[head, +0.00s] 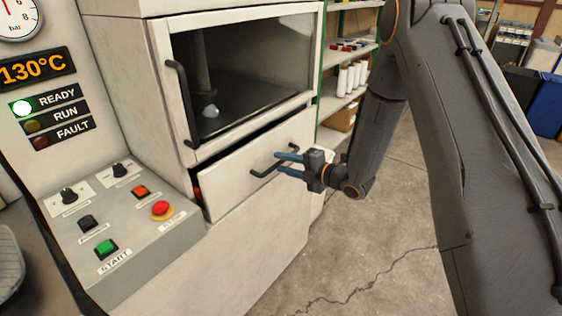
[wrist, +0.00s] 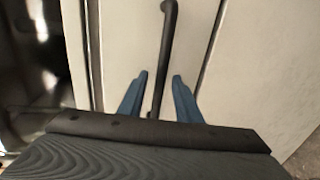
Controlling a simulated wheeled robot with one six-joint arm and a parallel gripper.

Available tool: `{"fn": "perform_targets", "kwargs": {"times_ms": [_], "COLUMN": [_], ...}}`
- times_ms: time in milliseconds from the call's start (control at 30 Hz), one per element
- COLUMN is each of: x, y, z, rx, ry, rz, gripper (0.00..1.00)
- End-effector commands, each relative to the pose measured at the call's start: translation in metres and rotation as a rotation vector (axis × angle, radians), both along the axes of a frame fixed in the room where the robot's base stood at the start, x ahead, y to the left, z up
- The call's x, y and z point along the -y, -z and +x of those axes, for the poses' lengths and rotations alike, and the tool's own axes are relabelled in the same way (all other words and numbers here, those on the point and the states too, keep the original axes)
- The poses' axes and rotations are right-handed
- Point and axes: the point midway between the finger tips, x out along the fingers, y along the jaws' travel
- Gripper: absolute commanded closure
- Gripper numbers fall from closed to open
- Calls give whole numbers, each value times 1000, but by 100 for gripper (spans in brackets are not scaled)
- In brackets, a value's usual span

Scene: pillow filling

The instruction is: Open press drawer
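The press drawer (head: 235,180) is the pale front panel below the window of the press. It stands slightly out, with a dark gap along its top and left edges. Its black bar handle (head: 262,172) is partly behind my gripper (head: 282,164). In the wrist view the handle (wrist: 166,50) runs between the two blue fingers of my gripper (wrist: 160,77). The fingers are apart, with space on both sides of the bar. The drawer front (wrist: 125,35) fills the area behind the fingers.
Above the drawer is a windowed door with a black vertical handle (head: 181,100). A control panel (head: 150,235) with buttons juts out at left. Shelves (head: 352,60) with white bottles stand behind at right. The concrete floor (head: 375,250) in front is clear.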

Motion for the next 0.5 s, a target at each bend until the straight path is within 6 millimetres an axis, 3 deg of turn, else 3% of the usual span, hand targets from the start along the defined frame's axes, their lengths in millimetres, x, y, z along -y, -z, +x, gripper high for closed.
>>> {"fn": "perform_targets", "kwargs": {"times_ms": [167, 433, 500], "x": [-11, -12, -12], "y": [3, 3, 3], "z": [8, 9, 9], "rx": [0, -1, -1], "ry": [0, 1, 1], "rz": [0, 0, 0], "gripper": [69, 69, 77]}}
